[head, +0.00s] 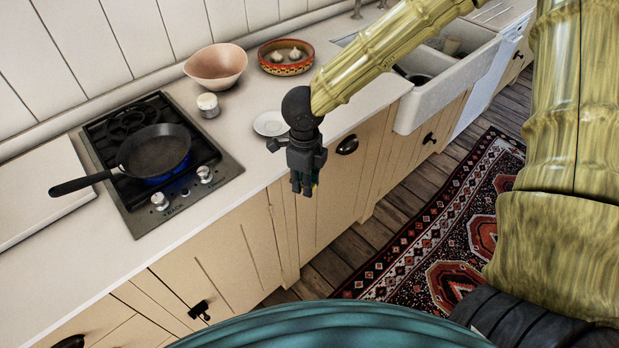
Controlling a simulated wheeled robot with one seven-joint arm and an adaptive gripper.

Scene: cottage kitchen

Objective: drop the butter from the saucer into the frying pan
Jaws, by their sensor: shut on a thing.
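The black frying pan (156,151) sits on the hob at the left, its handle pointing left. The small white saucer (268,124) lies on the counter and shows no butter on its visible part. My gripper (304,188) points down in front of the counter edge, to the right of the pan and just right of and nearer than the saucer. Its fingers are closed on the butter, which they almost wholly hide.
A blue flame burns under the pan on the black hob (222,178). A white sink (470,68) is at the right. Counter between saucer and hob is clear.

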